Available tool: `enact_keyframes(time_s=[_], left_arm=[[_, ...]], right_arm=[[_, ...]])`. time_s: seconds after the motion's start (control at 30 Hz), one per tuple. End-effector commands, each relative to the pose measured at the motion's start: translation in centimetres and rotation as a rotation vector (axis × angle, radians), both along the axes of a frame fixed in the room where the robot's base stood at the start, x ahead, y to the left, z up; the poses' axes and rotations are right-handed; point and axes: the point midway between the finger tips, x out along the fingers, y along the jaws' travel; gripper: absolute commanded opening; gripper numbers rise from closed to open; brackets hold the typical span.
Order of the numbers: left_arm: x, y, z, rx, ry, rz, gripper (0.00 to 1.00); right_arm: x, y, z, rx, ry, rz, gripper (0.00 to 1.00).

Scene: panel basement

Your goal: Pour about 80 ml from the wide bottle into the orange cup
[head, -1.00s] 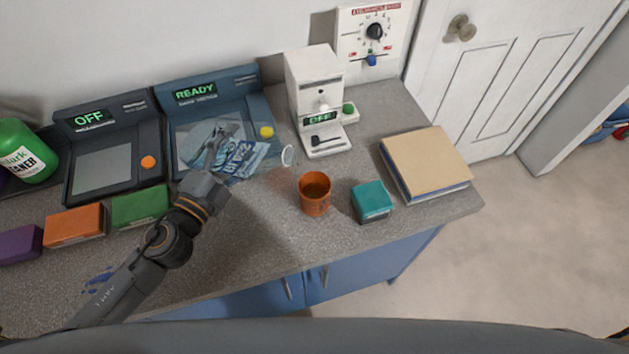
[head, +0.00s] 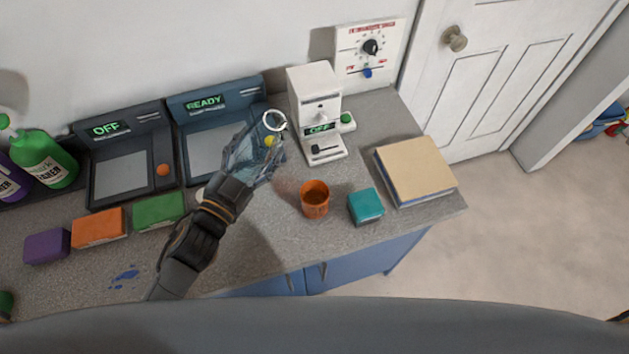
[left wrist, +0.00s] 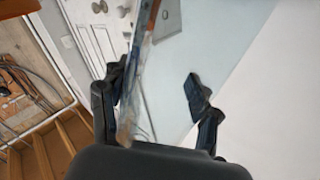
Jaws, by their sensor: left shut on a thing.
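The wide bottle (head: 256,152) is clear with a pale ring-shaped mouth, held above the counter to the upper left of the orange cup. It leans, mouth towards the upper right and apart from the cup. My left gripper (head: 243,160) is shut on it; the clear body blurs the fingers. In the left wrist view, the bottle (left wrist: 135,75) shows between the fingers of my left gripper (left wrist: 152,92). The orange cup (head: 315,203) stands upright on the counter; its inside looks dark, and I cannot tell its level. My right gripper is not in view.
A teal box (head: 365,207) stands right of the cup, with a stack of books (head: 415,170) beyond. A white machine (head: 316,105) stands behind the cup. Two consoles (head: 123,165), coloured boxes (head: 98,227) and a green bottle (head: 45,160) are at left.

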Motion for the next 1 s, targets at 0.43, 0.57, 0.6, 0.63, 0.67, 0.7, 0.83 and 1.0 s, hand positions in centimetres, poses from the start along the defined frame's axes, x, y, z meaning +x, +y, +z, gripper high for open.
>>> enact_keyframes(time_s=[0.43,0.57,0.6,0.63,0.67,0.7,0.83,1.0], left_arm=[[-0.6,-1.6,-2.8,-0.371,0.174,-0.006,0.21],[-0.7,-1.7,-3.0,-0.394,0.185,-0.007,0.21],[-0.7,-1.7,-3.0,-0.397,0.186,-0.007,0.21],[-0.7,-1.7,-3.0,-0.397,0.186,-0.007,0.21],[-0.7,-1.7,-3.0,-0.397,0.186,-0.007,0.21],[-0.7,-1.7,-3.0,-0.397,0.186,-0.007,0.21],[-0.7,-1.7,-3.0,-0.397,0.186,-0.007,0.21],[-0.7,-1.7,-3.0,-0.396,0.186,-0.007,0.21]], right_arm=[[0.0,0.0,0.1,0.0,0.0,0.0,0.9],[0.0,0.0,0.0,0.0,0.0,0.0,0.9],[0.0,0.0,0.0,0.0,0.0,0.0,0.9],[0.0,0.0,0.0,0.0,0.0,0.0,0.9],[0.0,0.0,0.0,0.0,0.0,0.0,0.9],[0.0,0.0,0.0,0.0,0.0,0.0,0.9],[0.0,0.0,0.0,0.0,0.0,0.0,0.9],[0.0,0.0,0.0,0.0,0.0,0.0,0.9]])
